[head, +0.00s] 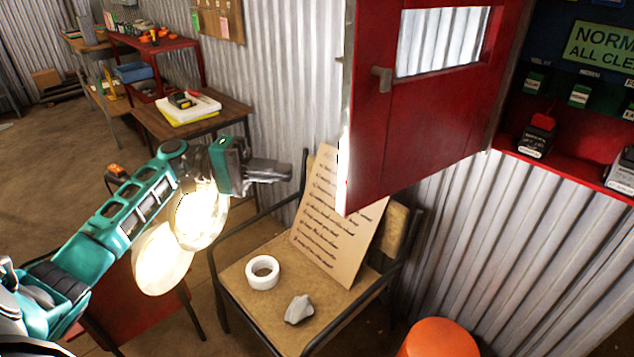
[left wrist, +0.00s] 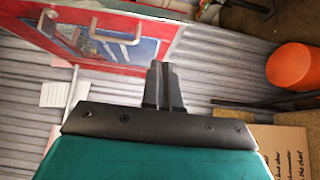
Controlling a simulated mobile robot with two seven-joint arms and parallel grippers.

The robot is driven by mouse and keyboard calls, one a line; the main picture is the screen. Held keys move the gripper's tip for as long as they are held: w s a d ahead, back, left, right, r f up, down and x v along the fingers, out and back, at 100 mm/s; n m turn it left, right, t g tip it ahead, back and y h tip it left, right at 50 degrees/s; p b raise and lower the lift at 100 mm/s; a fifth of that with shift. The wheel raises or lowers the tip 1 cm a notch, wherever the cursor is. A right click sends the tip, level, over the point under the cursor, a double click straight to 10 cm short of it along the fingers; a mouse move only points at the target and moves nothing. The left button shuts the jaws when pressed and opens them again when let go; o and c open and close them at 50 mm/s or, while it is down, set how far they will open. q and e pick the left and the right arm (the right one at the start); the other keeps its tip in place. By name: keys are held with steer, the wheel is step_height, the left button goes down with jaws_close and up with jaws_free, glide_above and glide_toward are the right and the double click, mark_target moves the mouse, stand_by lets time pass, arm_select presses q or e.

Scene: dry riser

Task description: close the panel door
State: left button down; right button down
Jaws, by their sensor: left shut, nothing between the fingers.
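The red panel door (head: 425,130) stands swung open from the wall cabinet (head: 560,165) in the head view. It has a window in its upper part and a grey handle (head: 381,78) near its free left edge. My left gripper (head: 288,170) is shut and empty, to the left of the door's free edge and apart from it, above the chair. In the left wrist view the gripper's closed fingers (left wrist: 163,85) point toward the corrugated wall, and a red-framed panel with a handle (left wrist: 115,35) shows at the upper left. My right gripper is not in view.
A chair (head: 235,275) below holds a lettered cardboard sign (head: 335,215), a roll of white tape (head: 262,272) and a crumpled grey item (head: 299,309). An orange stool (head: 438,340) stands at the lower right. Desks (head: 190,120) line the wall behind.

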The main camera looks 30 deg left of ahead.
arm_select(q)
steer(key=d+p, duration=0.1)
steer(key=d, duration=0.7)
steer(key=shift+d+p, duration=0.15)
steer(key=shift+p, duration=0.2)
steer(key=shift+s+d, duration=0.1)
steer(key=shift+d, duration=0.05)
